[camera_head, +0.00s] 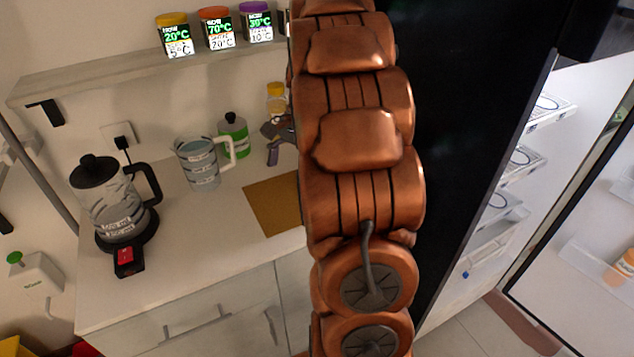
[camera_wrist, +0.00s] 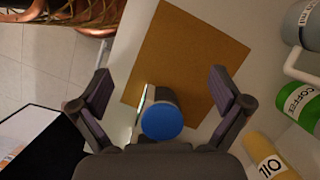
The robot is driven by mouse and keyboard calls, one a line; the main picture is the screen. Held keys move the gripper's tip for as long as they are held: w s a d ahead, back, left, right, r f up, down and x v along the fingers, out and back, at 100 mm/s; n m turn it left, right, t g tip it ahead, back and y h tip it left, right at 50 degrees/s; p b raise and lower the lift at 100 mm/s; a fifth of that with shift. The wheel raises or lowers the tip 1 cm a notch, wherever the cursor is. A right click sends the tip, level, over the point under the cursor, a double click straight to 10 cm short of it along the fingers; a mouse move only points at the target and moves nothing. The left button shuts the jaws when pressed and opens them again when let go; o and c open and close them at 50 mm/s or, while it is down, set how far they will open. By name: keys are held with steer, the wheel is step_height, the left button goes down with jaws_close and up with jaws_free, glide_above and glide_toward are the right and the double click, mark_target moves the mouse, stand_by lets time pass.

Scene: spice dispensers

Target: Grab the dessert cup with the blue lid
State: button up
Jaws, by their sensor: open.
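The dessert cup with the blue lid (camera_wrist: 162,121) shows in the wrist view at the lower middle, by the edge of a brown mat (camera_wrist: 190,50). Its lid faces the camera, and part of its pale side wall shows at the left. My gripper (camera_wrist: 161,85) is open, with one dark finger on each side of the cup and clear gaps between. In the head view my gripper (camera_head: 276,142) is partly covered by my arm at the counter's back right. The cup cannot be seen there.
A green coffee container (camera_wrist: 298,105), a yellow oil bottle (camera_wrist: 270,155) and a grey jug (camera_wrist: 303,22) stand right of the gripper in the wrist view. In the head view a kettle (camera_head: 108,205) stands at left, below a shelf (camera_head: 110,72) with lidded jars.

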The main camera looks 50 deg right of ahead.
steer(key=d+f+m, duration=0.1)
steer(key=d, duration=0.3)
steer(key=d+f+m+t, duration=0.1)
steer(key=d+m, duration=0.1)
steer(key=d, duration=0.2)
steer(key=d+f+m, duration=0.1)
steer(key=d, duration=0.3)
steer(key=shift+w+y, duration=0.3)
steer(key=shift+w, duration=0.1)
steer(key=shift+m, duration=0.3)
steer(key=shift+a+p+x, duration=0.2)
steer(key=shift+p+x, duration=0.8)
steer(key=shift+x, duration=2.9)
steer(key=shift+r, duration=0.1)
steer(key=shift+c, duration=0.3)
steer(key=c, duration=1.2)
